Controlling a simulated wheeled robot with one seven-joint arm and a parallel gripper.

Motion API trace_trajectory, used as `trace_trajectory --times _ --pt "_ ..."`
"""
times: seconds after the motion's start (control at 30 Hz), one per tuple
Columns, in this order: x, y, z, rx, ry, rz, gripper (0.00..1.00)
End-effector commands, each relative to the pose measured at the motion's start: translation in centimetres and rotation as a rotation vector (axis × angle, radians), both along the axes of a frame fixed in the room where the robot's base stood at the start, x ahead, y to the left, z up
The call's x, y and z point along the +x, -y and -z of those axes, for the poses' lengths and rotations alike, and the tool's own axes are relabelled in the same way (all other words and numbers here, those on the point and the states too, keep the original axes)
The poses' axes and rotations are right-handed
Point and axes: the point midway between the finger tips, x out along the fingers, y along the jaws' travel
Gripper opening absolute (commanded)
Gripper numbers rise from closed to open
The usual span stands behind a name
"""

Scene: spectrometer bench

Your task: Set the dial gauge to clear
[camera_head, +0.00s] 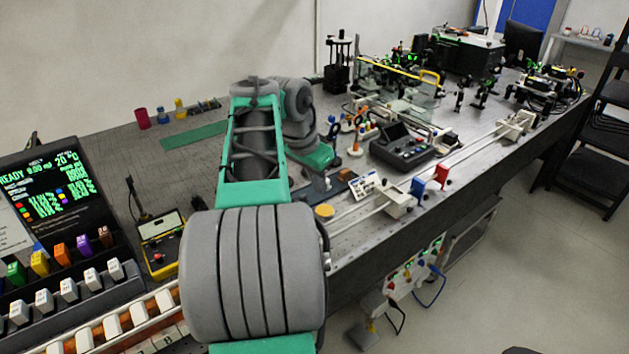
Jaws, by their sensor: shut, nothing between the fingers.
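I cannot pick out a dial gauge for certain. A yellow-framed instrument box (160,243) with a pale face and small coloured controls stands at the near left of the bench; its markings are too small to read. My grey and green arm rises through the middle of the picture and bends down over the bench. My gripper (326,180) is at its far end, low near the bench top, left of the console. It is shut and empty; its fingers are small and hard to make out.
A lit display (48,190) and rows of coloured and white switches (68,288) fill the near left. A long rail (450,160) with blue and red blocks runs along the bench's right edge. Optics (400,85) crowd the back. A green strip (193,135) lies at left.

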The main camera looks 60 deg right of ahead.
Motion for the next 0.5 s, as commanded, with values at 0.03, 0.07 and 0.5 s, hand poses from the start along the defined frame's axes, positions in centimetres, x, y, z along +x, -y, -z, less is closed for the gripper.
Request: trace_trajectory --times 0.03,0.07,0.5 --pt "-0.2 0.4 1.2 0.001 -0.002 0.001 0.0" --pt "-0.3 0.6 1.9 0.002 -0.001 0.001 0.0" --pt "0.7 -1.8 5.5 -0.001 0.001 -0.004 0.0"
